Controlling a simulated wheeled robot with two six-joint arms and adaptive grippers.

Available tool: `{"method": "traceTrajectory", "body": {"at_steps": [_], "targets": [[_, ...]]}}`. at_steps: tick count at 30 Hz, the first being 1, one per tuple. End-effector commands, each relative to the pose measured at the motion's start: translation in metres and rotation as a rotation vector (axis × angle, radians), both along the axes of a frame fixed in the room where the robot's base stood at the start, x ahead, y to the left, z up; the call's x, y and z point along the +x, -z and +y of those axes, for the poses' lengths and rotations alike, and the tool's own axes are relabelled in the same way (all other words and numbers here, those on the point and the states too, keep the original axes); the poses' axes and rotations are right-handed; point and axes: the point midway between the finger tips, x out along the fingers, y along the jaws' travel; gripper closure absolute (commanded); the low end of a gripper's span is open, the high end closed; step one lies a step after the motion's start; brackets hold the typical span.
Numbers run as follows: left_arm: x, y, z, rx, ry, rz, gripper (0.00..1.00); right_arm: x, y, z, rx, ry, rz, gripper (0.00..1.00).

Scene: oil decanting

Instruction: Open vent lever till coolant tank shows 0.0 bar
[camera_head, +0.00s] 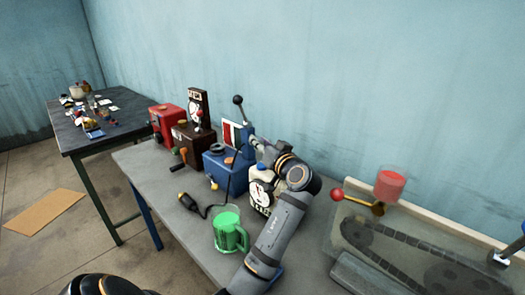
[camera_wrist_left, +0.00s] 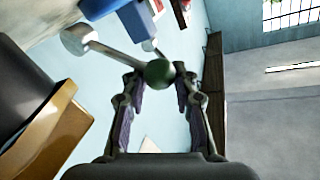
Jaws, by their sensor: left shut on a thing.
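My left gripper (camera_head: 258,144) reaches in beside the tanks on the bench. In the left wrist view its two fingers (camera_wrist_left: 160,84) are shut on a dark green ball knob (camera_wrist_left: 159,73). A pale metal rod (camera_wrist_left: 117,53) runs from the knob to the upper left. In the head view the knob is hidden by the gripper. A white tank (camera_head: 258,198) with a round dial stands below the gripper, partly behind my arm. A blue tank (camera_head: 214,175) stands left of it. Which tank is for coolant, and any pressure reading, I cannot tell.
A brown tank (camera_head: 203,143) and a red tank (camera_head: 163,116) stand farther left. A tall lever with a black ball (camera_head: 238,100) rises behind the blue tank. A green mug (camera_head: 227,232) stands at the front. A red-knobbed lever (camera_head: 337,194) is at right.

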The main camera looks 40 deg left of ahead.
Motion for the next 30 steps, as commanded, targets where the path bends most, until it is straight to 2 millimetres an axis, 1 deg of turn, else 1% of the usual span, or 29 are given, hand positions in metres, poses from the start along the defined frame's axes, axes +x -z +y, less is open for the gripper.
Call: {"method": "traceTrajectory", "body": {"at_steps": [1, 6, 18, 19, 21, 24, 30], "targets": [[-0.0013, 0.0147, -0.0002, -0.014, -0.005, 0.006, 1.0, 0.0008, 0.0079, -0.0007, -0.001, 0.0, -0.001, 0.58], [-0.0023, 0.0156, -0.0006, -0.019, -0.003, -0.017, 1.0, 0.0012, 0.0124, -0.0013, -0.002, -0.001, -0.002, 0.58], [-0.0017, 0.0164, -0.0012, -0.022, -0.001, -0.019, 1.0, 0.0012, 0.0128, -0.0011, -0.001, -0.001, -0.002, 0.58], [-0.0017, 0.0164, -0.0012, -0.022, -0.001, -0.019, 0.7, 0.0013, 0.0128, -0.0011, -0.001, 0.0, -0.002, 0.58], [-0.0016, 0.0167, -0.0013, -0.024, 0.0, -0.018, 0.6, 0.0013, 0.0129, -0.001, -0.001, 0.0, -0.002, 0.58], [-0.0016, 0.0168, -0.0012, -0.024, 0.0, -0.018, 0.48, 0.0011, 0.0129, -0.0009, -0.001, 0.0, -0.002, 0.58], [-0.0018, 0.0164, -0.0009, -0.022, -0.002, -0.018, 0.48, 0.0009, 0.0128, -0.0004, -0.001, 0.0, -0.001, 0.58]]}}
